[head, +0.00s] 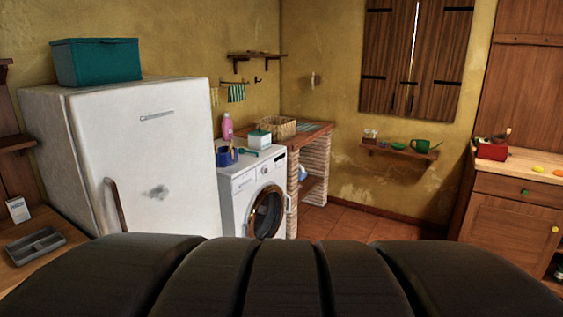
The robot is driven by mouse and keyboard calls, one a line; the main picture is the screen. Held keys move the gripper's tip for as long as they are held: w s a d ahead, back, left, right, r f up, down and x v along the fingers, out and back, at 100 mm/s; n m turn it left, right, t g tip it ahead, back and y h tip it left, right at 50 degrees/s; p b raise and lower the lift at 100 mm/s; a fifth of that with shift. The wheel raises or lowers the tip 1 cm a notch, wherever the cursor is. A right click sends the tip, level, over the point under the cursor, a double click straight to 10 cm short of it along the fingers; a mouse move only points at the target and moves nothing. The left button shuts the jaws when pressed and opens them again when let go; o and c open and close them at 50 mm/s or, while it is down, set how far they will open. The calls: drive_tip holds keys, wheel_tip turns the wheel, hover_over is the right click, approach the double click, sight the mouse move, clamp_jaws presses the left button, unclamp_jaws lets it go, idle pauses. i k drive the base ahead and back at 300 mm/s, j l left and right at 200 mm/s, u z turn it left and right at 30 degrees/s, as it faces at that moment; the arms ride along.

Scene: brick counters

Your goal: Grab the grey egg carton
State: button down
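I cannot make out a grey egg carton for certain. A grey open tray with compartments (35,245) lies on the wooden counter at the lower left; it looks more like a cutlery tray. A small pale item with brownish tops (370,135) stands on the wall shelf, too small to identify. My gripper is not in view. The dark ridged shape across the bottom hides what lies low in front.
A white fridge (150,160) with a teal box (97,62) on top stands at left. A washing machine (240,190) and brick counter (308,170) follow. A wooden cabinet (505,215) is at right. Tiled floor (345,222) shows clear in the middle.

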sight(22, 251)
drive_tip(key=u, duration=1.85)
drive_tip(key=i+j, duration=0.15)
drive_tip(key=i, duration=0.5)
drive_tip(key=i+j, duration=0.15)
drive_tip(key=i, duration=0.55)
drive_tip(key=i+j+u, duration=0.1)
drive_tip(key=i, duration=0.55)
